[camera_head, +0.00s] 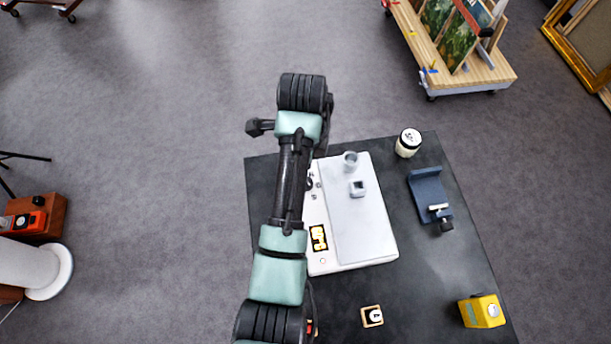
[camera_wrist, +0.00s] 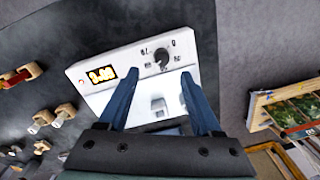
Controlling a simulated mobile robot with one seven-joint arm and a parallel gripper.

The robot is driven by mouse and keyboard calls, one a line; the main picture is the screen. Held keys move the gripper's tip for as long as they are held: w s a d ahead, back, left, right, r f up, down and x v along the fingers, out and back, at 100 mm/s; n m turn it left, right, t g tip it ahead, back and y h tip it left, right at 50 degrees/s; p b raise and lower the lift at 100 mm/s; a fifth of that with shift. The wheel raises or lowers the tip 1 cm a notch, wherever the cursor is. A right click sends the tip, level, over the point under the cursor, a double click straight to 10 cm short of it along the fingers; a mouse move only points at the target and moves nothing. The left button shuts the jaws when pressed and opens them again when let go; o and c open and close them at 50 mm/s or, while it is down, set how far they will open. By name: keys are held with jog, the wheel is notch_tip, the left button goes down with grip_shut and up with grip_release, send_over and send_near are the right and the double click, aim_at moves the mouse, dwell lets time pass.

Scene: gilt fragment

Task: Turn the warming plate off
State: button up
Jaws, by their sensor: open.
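The warming plate (camera_head: 362,225) is a white box with a pale flat top, lying on a dark table. Its control panel is along the left side, partly behind my arm in the head view. In the wrist view the panel shows a lit yellow display (camera_wrist: 102,77), a small red-orange light (camera_wrist: 82,82) and a round black knob (camera_wrist: 162,59) with small markings around it. My gripper (camera_wrist: 158,82) is open and empty, its two blue fingers apart and pointing towards the panel, with the knob showing beyond and between them. Contact is not visible. The head view hides the gripper behind my arm.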

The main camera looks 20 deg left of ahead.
jog(key=f, duration=0.8)
jog(key=shift+w, duration=0.4)
grip_shut()
